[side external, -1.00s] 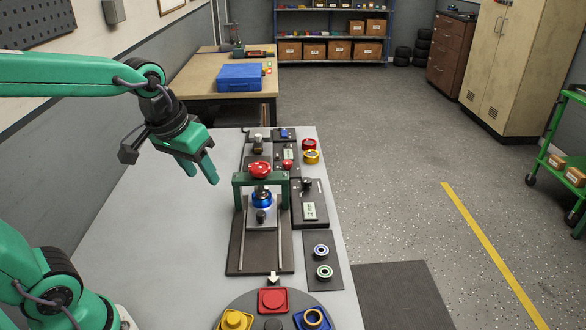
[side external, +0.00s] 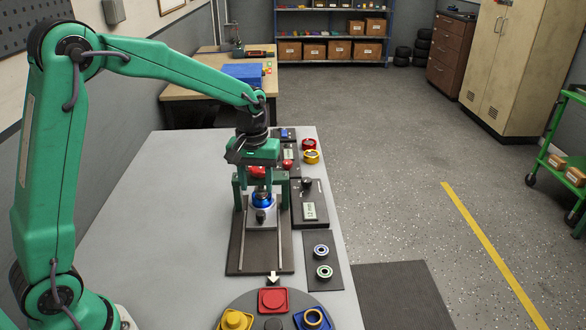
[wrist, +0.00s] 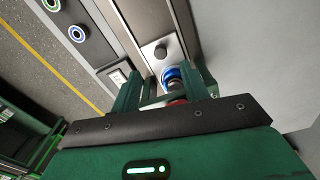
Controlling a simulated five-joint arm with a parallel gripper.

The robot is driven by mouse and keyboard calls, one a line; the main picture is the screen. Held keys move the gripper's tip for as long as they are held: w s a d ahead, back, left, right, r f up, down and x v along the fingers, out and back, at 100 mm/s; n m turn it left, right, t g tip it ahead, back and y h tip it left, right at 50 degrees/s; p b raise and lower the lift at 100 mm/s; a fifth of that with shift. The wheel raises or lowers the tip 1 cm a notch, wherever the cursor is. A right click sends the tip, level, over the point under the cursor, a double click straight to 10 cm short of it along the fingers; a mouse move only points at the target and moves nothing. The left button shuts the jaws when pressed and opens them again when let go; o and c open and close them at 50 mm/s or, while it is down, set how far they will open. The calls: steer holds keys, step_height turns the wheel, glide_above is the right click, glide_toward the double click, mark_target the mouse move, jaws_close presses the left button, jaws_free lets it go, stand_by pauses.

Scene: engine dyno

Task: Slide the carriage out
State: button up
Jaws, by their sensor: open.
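The carriage (side external: 251,224) is a light grey plate with a small black knob (side external: 261,216) on two rails. It also shows in the wrist view (wrist: 150,49). A blue round part (side external: 262,199) sits at its far end, beneath a green gantry frame (side external: 285,198). A red knob (side external: 257,172) tops the frame, partly hidden by my gripper. My gripper (side external: 256,177) is open and points down over the frame, its fingers either side of the red knob. I cannot tell whether they touch it. The carriage's black knob (wrist: 161,52) is clear of my fingers.
A white arrow (side external: 273,278) marks the near end of the rails. A turntable (side external: 245,302) with coloured parts stands in front. Dark panels with a display (side external: 310,210) and two rings (side external: 323,271) lie to the right. The table's left side is bare.

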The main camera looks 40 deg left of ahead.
mark_target(261, 214)
steer(key=shift+w+a+f, duration=0.1)
steer(key=shift+w+f, duration=0.5)
steer(key=shift+f, duration=0.3)
steer(key=shift+f, duration=0.1)
steer(key=shift+s+f, duration=0.1)
steer(key=shift+f, duration=3.7)
steer(key=shift+c, duration=0.5)
jaws_close()
